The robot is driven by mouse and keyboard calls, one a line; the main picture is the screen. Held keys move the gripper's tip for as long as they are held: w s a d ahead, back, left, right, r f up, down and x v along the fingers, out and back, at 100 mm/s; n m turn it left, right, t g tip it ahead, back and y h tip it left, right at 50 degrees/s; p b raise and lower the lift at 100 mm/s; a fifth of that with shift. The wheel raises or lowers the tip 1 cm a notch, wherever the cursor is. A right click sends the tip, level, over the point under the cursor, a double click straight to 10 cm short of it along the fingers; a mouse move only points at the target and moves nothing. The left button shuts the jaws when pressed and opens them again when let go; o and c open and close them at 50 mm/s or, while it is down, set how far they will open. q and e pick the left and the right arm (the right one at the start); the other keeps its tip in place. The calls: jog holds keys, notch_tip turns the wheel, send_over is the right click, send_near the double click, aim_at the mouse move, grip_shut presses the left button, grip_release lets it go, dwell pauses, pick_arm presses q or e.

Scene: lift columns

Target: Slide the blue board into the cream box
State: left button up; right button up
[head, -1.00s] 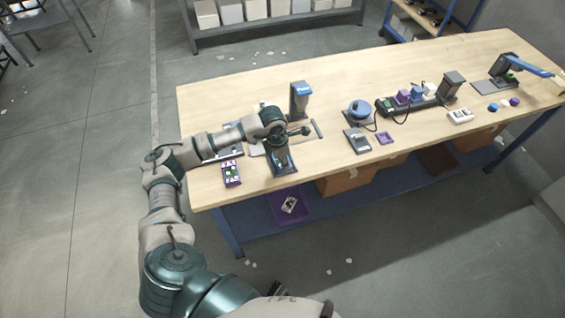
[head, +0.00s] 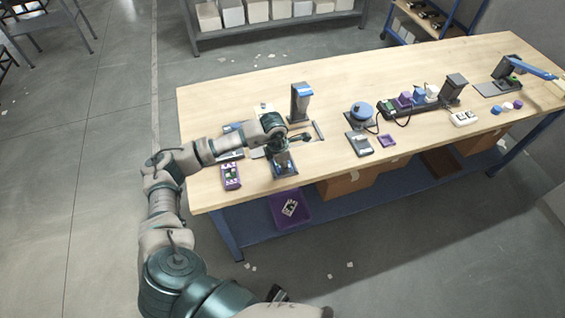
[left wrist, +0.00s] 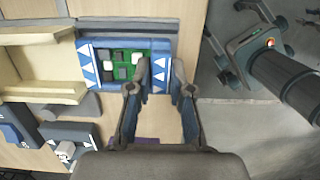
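The blue board (left wrist: 124,64), with white triangles and a green patterned middle, lies near the table's front edge. The cream box (left wrist: 38,68) is left of it in the left wrist view, with its open side towards the board. The board's left end is close to the box, apparently outside it. My left gripper (left wrist: 161,68) is over the board's right end, its fingers apart with part of the board showing between them. In the head view my left gripper (head: 281,150) is above the board (head: 285,169) and hides part of it.
A purple device (head: 231,176) lies left of the board. A grey post with a blue top (head: 301,102) stands behind it. A round blue device (head: 361,112) and a dark rack (head: 413,104) stand to the right. The front edge of the wooden table (head: 335,170) is close.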

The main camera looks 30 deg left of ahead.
pick_arm(q)
jog(key=shift+c, duration=0.4)
jog(key=shift+w+a+b, duration=0.85)
jog(key=shift+w+a, duration=0.8)
jog(key=shift+a, duration=0.3)
jog(key=shift+w+a+b, duration=0.8)
jog(key=shift+w+a, duration=0.85)
jog(key=shift+a, duration=0.25)
jog(key=o, duration=0.8)
jog(key=shift+r, duration=0.15)
notch_tip(320, 180, up, 6)
jog(key=p, duration=0.4)
jog(key=shift+d+f, duration=0.1)
jog(key=shift+f, duration=0.1)
